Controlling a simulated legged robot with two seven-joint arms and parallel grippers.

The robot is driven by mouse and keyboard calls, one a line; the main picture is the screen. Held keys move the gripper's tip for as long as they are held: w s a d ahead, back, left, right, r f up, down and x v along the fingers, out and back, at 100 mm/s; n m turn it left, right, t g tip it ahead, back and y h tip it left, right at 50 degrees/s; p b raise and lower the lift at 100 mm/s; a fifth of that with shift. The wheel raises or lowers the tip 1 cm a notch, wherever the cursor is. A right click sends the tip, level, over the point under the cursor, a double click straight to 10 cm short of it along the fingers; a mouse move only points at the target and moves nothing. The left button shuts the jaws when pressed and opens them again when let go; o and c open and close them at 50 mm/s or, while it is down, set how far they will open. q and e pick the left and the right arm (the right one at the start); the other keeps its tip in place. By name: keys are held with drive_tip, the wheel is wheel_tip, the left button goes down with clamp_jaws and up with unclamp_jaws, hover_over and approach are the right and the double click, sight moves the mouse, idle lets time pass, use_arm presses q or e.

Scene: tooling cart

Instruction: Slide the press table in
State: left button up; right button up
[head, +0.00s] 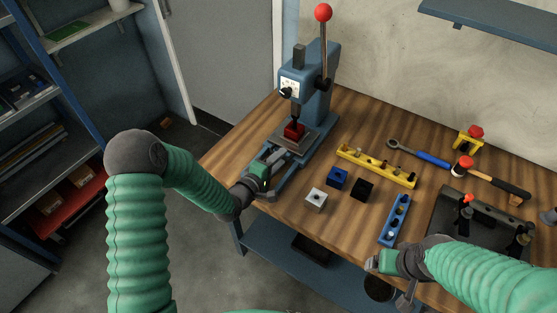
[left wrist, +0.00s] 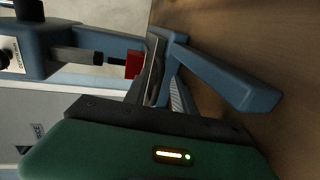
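The blue arbor press (head: 318,85) stands at the back left of the wooden bench, its red-knobbed lever upright. Its grey press table (head: 310,146) carries a red block (head: 294,131) under the ram. In the left wrist view, the red block (left wrist: 133,65) and the table (left wrist: 154,62) show sideways, close beyond my gripper. My left gripper (head: 278,162) is at the front of the press table, over the blue base rails. Its fingers are hard to make out, and I cannot tell whether they touch or grip anything. My right gripper (head: 374,264) is at the bench's front edge, its fingers unclear.
White (head: 316,200), blue (head: 337,178) and black (head: 361,189) blocks lie right of the press. Yellow (head: 375,167) and blue (head: 395,219) holders, a wrench (head: 420,153), a hammer (head: 490,178) and a dark fixture tray (head: 440,223) fill the right side.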

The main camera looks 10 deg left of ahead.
use_arm(q)
drive_tip(key=v, duration=1.3)
drive_tip(key=shift+a+f, duration=0.1)
drive_tip(key=shift+a, duration=0.1)
drive_tip(key=p+v, duration=0.3)
drive_tip(key=p, duration=0.1)
drive_tip(key=shift+s+a+p, duration=0.1)
drive_tip(key=shift+s+p, duration=0.25)
drive_tip(key=shift+s, duration=0.05)
